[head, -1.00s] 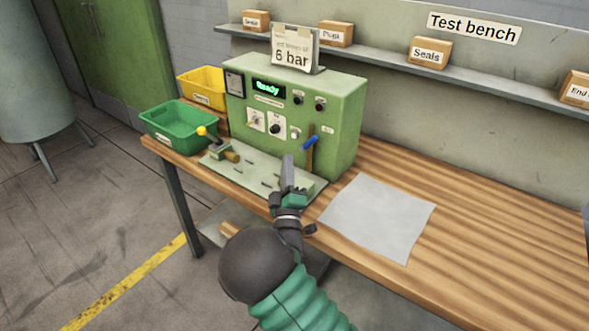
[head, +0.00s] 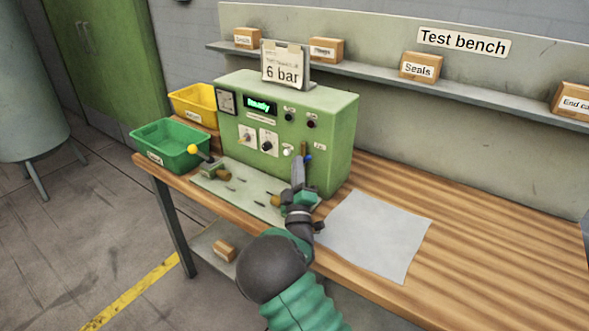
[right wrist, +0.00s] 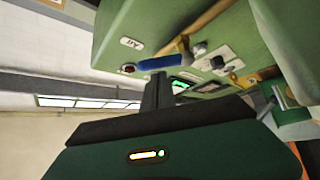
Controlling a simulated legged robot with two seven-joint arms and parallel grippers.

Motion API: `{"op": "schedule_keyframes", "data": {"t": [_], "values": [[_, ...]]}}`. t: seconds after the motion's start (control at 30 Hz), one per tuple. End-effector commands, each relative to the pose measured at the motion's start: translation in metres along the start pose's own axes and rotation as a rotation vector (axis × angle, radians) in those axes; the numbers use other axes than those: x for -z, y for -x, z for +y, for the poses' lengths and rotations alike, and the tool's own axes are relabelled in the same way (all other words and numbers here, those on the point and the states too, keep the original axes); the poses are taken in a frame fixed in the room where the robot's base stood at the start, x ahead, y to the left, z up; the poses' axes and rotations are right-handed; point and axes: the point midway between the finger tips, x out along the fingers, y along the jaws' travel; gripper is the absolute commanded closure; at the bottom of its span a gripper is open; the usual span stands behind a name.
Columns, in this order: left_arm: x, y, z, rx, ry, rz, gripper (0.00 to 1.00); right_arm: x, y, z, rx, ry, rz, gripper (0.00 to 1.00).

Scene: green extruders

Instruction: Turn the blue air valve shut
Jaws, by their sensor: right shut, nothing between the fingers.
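The blue air valve handle (head: 309,158) is on the front of the green test machine (head: 340,120), at the brass pipe (head: 304,149). In the head view my right gripper hides most of it. In the right wrist view the blue handle (right wrist: 162,62) lies at an angle to the brass pipe (right wrist: 212,17), beside a label reading "Air" (right wrist: 131,43). My right gripper (head: 298,160) is shut and empty, its fingertips at the handle; the fingers (right wrist: 158,90) also show in the right wrist view. I cannot tell whether they touch it. My left gripper is not in view.
The machine's front plate (head: 215,178) carries a clamp with a yellow knob (head: 193,149). A green bin (head: 170,140) and a yellow bin (head: 193,100) stand left. A grey sheet (head: 375,235) lies on the wooden bench (head: 480,250), whose right side is clear.

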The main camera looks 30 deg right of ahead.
Motion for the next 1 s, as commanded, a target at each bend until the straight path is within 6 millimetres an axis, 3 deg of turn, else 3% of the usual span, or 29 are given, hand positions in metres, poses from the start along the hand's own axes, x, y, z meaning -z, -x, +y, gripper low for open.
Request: {"op": "schedule_keyframes", "data": {"t": [0.03, 0.1, 0.3, 0.77, 0.97, 1.0], "values": [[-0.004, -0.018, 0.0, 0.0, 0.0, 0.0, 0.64, -0.005, 0.005, -0.009, -0.021, -0.023, 0.0, 1.0], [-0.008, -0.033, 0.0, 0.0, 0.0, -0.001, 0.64, -0.008, 0.008, -0.011, -0.057, -0.063, 0.0, 1.0], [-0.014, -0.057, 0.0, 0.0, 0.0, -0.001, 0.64, -0.009, 0.01, -0.008, -0.146, -0.16, 0.0, 1.0], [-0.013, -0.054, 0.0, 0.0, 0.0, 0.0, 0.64, -0.006, 0.007, -0.001, -0.161, -0.178, 0.001, 1.0], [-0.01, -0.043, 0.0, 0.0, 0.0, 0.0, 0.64, 0.012, -0.008, 0.028, -0.164, -0.181, 0.003, 1.0], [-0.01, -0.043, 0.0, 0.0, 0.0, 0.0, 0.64, 0.014, 0.001, 0.03, -0.159, -0.18, 0.0, 1.0]]}}
